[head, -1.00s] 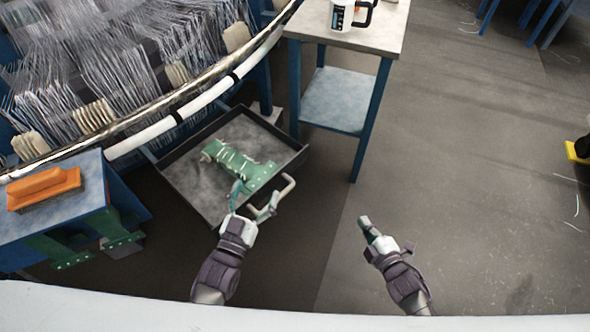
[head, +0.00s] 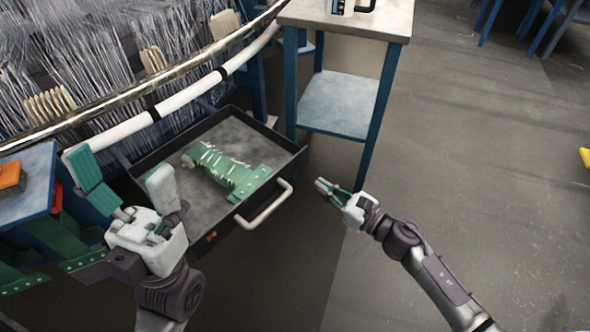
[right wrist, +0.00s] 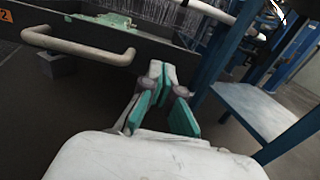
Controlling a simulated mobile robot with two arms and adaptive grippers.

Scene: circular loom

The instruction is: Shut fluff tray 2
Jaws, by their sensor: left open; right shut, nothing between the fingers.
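Fluff tray 2 (head: 150,182) is a dark, shallow drawer standing open under the loom's rim, with a green part (head: 232,172) lying in it. Its pale bar handle (head: 264,208) is on the front face. In the right wrist view the handle (right wrist: 82,46) sits left of my fingers, and an orange label reading 2 (right wrist: 5,15) shows at the edge. My right gripper (head: 322,187) is shut and empty, just right of the handle and apart from it; its fingers also show in the right wrist view (right wrist: 162,84). My left gripper (head: 122,172) is open and empty, left of the tray.
A side table (head: 352,24) with a lower shelf (head: 338,102) and blue legs stands right of the tray. A blue bench (head: 26,180) with green brackets stands at the left. The loom's white tube (head: 190,92) runs above the tray.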

